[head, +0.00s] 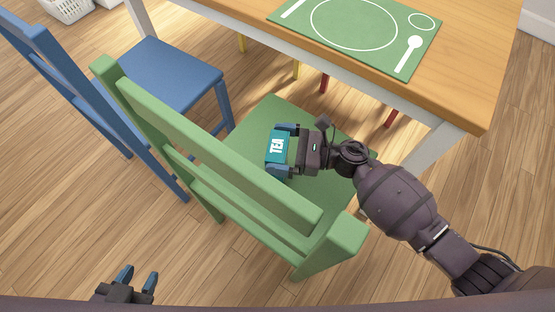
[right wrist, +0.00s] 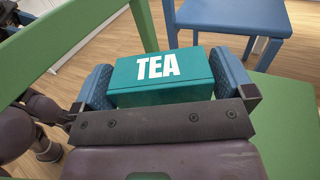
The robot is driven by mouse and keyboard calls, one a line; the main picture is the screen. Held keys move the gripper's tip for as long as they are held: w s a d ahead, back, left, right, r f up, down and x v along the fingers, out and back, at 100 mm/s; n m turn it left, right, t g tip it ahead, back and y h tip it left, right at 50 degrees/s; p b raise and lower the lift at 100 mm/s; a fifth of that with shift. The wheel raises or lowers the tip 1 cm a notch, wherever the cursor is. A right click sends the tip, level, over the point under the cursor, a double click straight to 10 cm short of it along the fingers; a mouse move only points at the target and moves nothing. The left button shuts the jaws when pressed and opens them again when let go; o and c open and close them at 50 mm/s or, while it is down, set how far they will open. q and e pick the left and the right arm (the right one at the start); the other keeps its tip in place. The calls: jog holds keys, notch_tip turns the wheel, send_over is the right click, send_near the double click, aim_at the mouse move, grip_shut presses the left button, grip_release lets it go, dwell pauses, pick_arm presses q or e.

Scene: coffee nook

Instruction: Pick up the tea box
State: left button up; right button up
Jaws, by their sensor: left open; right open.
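The teal tea box (head: 276,146) with white "TEA" lettering is at the green chair's seat (head: 270,110) in the head view. My right gripper (head: 280,149) is at the box, with one blue finger on each side of it. In the right wrist view the tea box (right wrist: 160,73) lies between the two fingers of my right gripper (right wrist: 163,85), which is open; small gaps seem to show beside the box. My left gripper (head: 136,278) is open and empty at the bottom left of the head view, away from the box.
The green chair's backrest (head: 215,150) rises in front of the seat. A wooden table (head: 455,60) with a green placemat (head: 340,25) stands behind it. A blue chair (head: 175,75) is to the left. Open wooden floor (head: 120,215) lies at the lower left.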

jog(key=shift+a, duration=0.3)
jog(key=c, duration=1)
jog(key=shift+o, duration=0.2)
jog(key=shift+w+r, duration=0.1)
